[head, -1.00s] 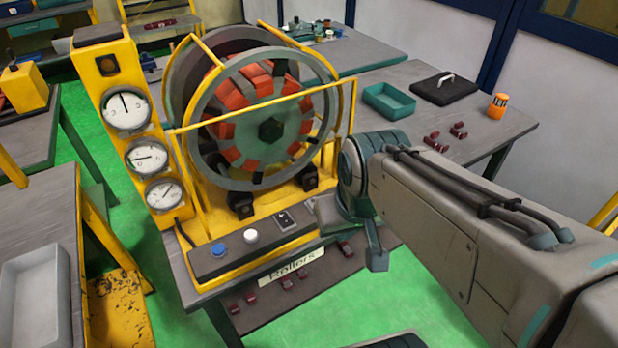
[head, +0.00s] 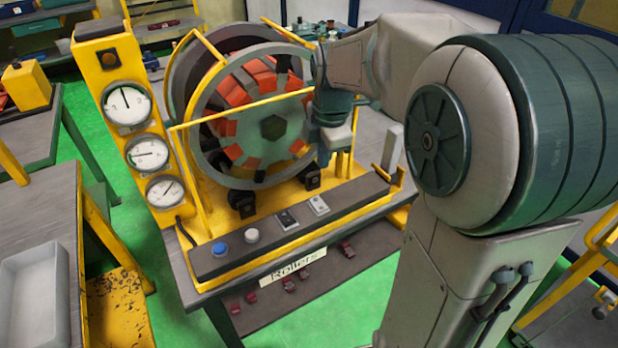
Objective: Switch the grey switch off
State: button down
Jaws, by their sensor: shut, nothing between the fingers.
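The grey switch (head: 318,205) is a small light plate on the dark control panel of the yellow winding machine, at the right end of its row of controls. It is in plain view, but its lever is too small for me to tell its position. My gripper (head: 324,158) is shut and empty. It hangs above and slightly behind the switch, in front of the right edge of the big wheel, apart from the panel. My wrist hides part of the wheel's right side.
Left of it on the panel are a black switch (head: 287,218), a white button (head: 252,235) and a blue button (head: 220,249). A yellow frame bar (head: 245,110) crosses the wheel (head: 272,127). Three gauges (head: 146,153) stand at the left. My arm covers the right side.

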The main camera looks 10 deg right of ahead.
aim_at(315, 201)
jog(key=shift+w+f+n, duration=0.2)
jog(key=shift+w+n, duration=0.6)
jog(key=shift+n, duration=0.1)
jog(key=shift+f, duration=0.1)
jog(key=f, duration=0.4)
jog(key=w+f+p, duration=0.1)
jog(key=f, duration=0.8)
jog(key=shift+w+a+f+p, duration=0.3)
jog(key=shift+w+f+p, duration=0.05)
jog(key=shift+w+p, duration=0.05)
jog(key=shift+w+f+g+p, duration=0.1)
jog(key=shift+f+g+p, duration=0.05)
jog(key=shift+g+p, duration=0.2)
jog(key=shift+f, duration=0.15)
